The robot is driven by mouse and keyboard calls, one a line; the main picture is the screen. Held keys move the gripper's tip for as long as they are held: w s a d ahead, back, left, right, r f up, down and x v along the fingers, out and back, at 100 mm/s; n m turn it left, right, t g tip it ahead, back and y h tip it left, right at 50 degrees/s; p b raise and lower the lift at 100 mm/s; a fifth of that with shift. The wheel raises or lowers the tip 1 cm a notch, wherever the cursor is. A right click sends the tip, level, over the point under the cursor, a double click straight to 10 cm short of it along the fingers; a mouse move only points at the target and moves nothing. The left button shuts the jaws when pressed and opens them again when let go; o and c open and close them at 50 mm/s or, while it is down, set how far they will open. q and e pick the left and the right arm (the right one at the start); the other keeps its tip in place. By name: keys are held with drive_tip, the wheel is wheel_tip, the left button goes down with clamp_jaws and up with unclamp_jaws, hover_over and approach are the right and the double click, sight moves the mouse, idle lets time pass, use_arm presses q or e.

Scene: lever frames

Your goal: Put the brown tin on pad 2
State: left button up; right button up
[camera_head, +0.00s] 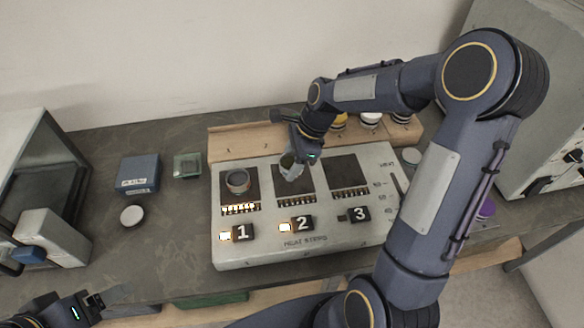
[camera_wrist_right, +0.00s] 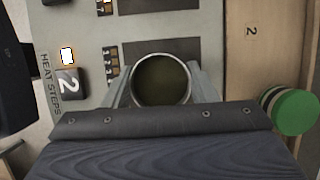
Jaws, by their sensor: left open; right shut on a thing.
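My right gripper (camera_head: 290,170) is shut on the brown tin, over pad 2 (camera_head: 295,187) of the heat strip. In the right wrist view the tin (camera_wrist_right: 162,80) shows a pale round rim and an olive-brown inside, between the two fingers. Pad 2 (camera_wrist_right: 160,48) is a dark square partly hidden by the tin. I cannot tell whether the tin touches the pad. Another round tin (camera_head: 238,181) stands on pad 1. Pad 3 (camera_head: 348,172) is empty. My left gripper (camera_head: 92,305) is open and empty at the lower left.
Lamps by labels 1 and 2 are lit; the one by 3 is dark. A wooden rack (camera_head: 235,142) with several capped jars stands behind.

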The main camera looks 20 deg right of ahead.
drive_tip(key=shift+d+f, duration=0.2)
drive_tip(key=shift+f, duration=1.55)
drive_tip(key=shift+f, duration=0.15)
drive_tip(key=o, duration=1)
drive_tip(key=w+v, duration=0.1)
drive_tip(key=v, duration=1)
drive_tip(key=s+a+r+n+t, duration=0.2)
drive_tip(key=s+n, duration=0.7)
drive_tip(key=s, duration=0.1)
drive_tip(key=s+a+r+n+t, duration=0.1)
drive_tip(key=s+a+n+t, duration=0.1)
drive_tip(key=s+n, duration=0.8)
drive_tip(key=shift+s+a+r, duration=0.4)
drive_tip(key=shift+s+a, duration=0.1)
drive_tip(key=shift+s, duration=0.2)
